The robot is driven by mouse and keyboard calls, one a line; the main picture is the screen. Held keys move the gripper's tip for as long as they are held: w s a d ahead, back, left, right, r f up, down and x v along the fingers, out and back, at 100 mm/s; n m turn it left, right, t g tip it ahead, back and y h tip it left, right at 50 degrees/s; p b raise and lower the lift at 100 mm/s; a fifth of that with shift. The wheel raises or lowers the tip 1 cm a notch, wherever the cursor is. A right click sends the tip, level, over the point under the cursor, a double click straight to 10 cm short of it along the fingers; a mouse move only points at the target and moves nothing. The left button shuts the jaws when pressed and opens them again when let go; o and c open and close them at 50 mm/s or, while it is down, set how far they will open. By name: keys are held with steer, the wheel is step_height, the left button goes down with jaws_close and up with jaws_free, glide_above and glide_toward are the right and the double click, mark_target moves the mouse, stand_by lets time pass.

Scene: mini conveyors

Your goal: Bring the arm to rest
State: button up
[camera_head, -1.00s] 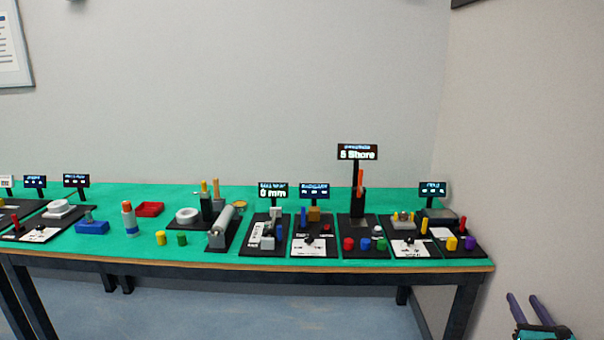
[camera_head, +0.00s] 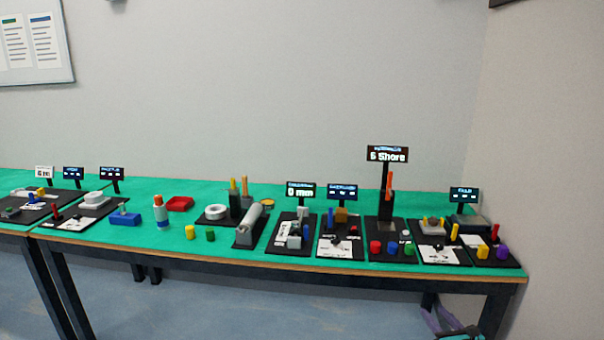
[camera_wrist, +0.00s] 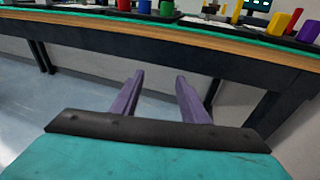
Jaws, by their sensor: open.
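My gripper (camera_wrist: 158,92) shows in the wrist view with its two purple fingers apart and nothing between them. It is in front of the table's front edge and lower than the green top, over the floor. In the head view part of my gripper (camera_head: 445,322) shows at the bottom right, below the table edge and close to a table leg. Its fingertips are hard to make out there. The table (camera_head: 110,240) has a green top with a wooden edge.
Several black stations with small displays, such as the one reading 0 mm (camera_head: 300,190), stand along the table. A wall closes the right side. The floor (camera_head: 230,305) in front is clear.

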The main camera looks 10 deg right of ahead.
steer(key=w+a+f+n+g+y, duration=0.1)
steer(key=w+a+f+n+y, duration=0.1)
steer(key=a+f, duration=0.35)
steer(key=w+a+f+n+g+y, duration=0.1)
steer(key=w+a+f+n+y, duration=0.1)
steer(key=a, duration=0.7)
steer(key=s+a+f+n+g+y, duration=0.2)
steer(key=s+a+f+n+g, duration=0.15)
steer(key=a+f, duration=0.4)
steer(key=s+a+f+n+g+y, duration=0.1)
steer(key=s+a+f+n+g, duration=0.25)
steer(key=a, duration=0.75)
steer(key=s+a+f+n+g+y, duration=0.25)
steer(key=a+f+n, duration=0.25)
steer(key=a+f, duration=0.3)
steer(key=s+a+f+n+g+h, duration=0.25)
steer(key=s+f+n, duration=0.2)
steer(key=s, duration=0.45)
steer(key=s+a+f+n+g+h, duration=0.1)
steer(key=s+a+f+n+g, duration=0.4)
steer(key=s, duration=0.4)
steer(key=s+d+n+g+h, duration=0.2)
steer(key=s+d+n+h, duration=0.2)
steer(key=s+d+n, duration=0.4)
steer(key=d+n, duration=0.2)
steer(key=n, duration=0.1)
steer(key=shift+d+f+n+g+h, duration=0.2)
steer(key=shift+f+n+g+h, duration=0.1)
steer(key=shift+f+n+h, duration=0.1)
